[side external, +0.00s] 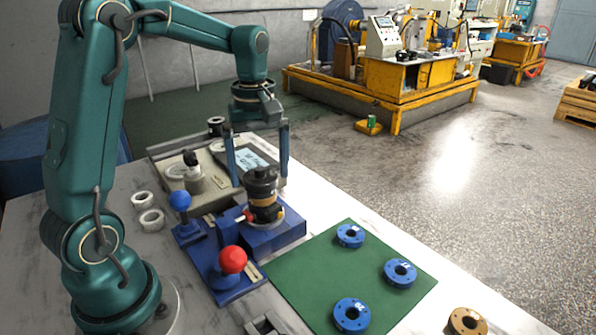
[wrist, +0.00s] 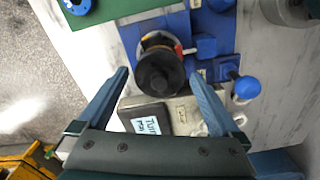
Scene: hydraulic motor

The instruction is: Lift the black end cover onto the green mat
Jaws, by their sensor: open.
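The black end cover (side external: 261,178) sits on top of an upright motor stack with an orange-brown band, held in a blue fixture (side external: 288,228). In the wrist view the cover (wrist: 160,74) is a dark round shape. My gripper (side external: 260,180) is open and empty above the fixture, with its fingers pointing down. In the wrist view its fingertips (wrist: 159,73) lie to either side of the cover, with a gap on each side. Whether they are level with it is hard to tell. The green mat (side external: 300,275) lies right of the fixture in the side view.
Several blue rings, one of them here (side external: 399,272), lie on the mat, with bare green between them. A bronze ring (side external: 467,320) lies beyond its edge. A red ball knob (side external: 232,260) and a blue ball knob (side external: 180,200) stand near the fixture. A display unit (side external: 250,160) is behind.

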